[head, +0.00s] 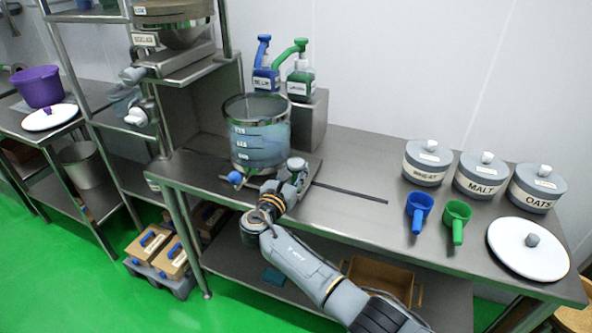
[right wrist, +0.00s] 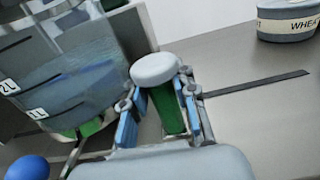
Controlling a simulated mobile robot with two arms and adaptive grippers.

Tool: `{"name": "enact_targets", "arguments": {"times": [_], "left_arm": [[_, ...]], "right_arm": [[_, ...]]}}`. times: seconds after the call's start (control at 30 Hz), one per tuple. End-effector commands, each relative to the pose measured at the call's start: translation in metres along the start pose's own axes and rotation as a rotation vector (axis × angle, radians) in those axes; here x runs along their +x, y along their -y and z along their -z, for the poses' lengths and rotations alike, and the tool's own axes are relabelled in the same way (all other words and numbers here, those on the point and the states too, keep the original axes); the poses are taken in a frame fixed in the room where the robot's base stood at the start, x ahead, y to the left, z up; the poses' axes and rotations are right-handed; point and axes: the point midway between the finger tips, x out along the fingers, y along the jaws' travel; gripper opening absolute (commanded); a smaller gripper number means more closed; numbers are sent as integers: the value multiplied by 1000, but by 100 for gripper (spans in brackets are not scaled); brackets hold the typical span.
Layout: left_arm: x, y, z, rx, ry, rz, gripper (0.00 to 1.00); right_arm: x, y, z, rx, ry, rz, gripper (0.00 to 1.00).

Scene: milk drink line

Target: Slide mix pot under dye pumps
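The mix pot (head: 260,150) is a clear, graduated cylinder with bluish contents and a blue ball (head: 236,178) low on its front. It stands upright on the steel table, left of the middle, and fills the left of the right wrist view (right wrist: 70,75). The blue dye pump (head: 265,80) and green dye pump (head: 300,84) stand on a steel block behind it. My right gripper (right wrist: 160,122) is at the pot's right side. Its fingers are apart around a green handle with a white knob (right wrist: 168,105); a gap shows on one side. My left gripper is out of view.
A dark strip (head: 350,194) runs along the table to the right of the pot. Labelled canisters (head: 482,182), a blue scoop (head: 419,208), a green scoop (head: 457,217) and a white lid (head: 527,252) occupy the right end.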

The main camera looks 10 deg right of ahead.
Motion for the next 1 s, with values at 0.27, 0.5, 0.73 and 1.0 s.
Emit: {"name": "enact_targets", "arguments": {"times": [0.27,0.5,0.73,1.0], "left_arm": [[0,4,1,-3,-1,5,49],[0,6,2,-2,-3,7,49],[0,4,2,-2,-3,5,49],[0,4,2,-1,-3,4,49]], "right_arm": [[0,0,0,1,0,-1,47],[-14,-1,0,3,-1,-4,47],[-61,-1,1,4,-3,-3,47],[-108,0,1,1,-2,-2,47]]}}
